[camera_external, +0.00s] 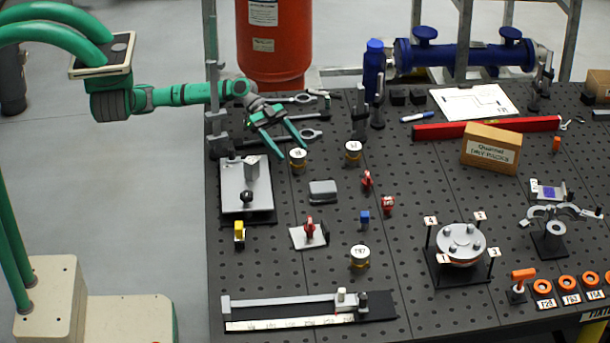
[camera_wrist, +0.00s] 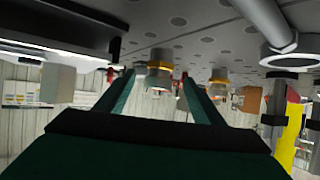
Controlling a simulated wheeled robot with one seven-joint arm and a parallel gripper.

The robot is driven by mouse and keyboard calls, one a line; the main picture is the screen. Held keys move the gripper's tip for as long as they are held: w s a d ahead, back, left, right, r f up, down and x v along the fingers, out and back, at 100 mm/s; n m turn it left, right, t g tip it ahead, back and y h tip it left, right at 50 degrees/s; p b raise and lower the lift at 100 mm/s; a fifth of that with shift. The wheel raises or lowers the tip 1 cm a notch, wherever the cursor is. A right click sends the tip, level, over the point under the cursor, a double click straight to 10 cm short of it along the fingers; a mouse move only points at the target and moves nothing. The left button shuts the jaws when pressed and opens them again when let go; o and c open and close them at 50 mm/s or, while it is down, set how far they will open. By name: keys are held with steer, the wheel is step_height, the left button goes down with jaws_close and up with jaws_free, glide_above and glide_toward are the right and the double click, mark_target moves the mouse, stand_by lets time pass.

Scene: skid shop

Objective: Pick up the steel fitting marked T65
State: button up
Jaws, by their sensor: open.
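Three small steel fittings with brass-coloured collars and white labelled tops stand on the black perforated table. One fitting (camera_external: 298,161) is just beyond my gripper's fingertips (camera_external: 293,151). A second fitting (camera_external: 352,153) stands to its right, and a third (camera_external: 359,257) stands nearer the front. The labels are too small to read surely, so I cannot tell which is T65. My gripper is open and empty. In the wrist view, which looks inverted, one fitting (camera_wrist: 160,70) appears between the two fingers (camera_wrist: 157,88), apart from them; another (camera_wrist: 218,82) is beyond the right finger.
A plate fixture (camera_external: 247,200) stands left of the fittings, and wrenches (camera_external: 300,135) lie behind. A cardboard box (camera_external: 491,148) and a red level (camera_external: 486,128) are right.

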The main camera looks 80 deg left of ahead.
mark_target(298, 160)
steer(key=shift+x, duration=2.8)
steer(key=c, duration=1.2)
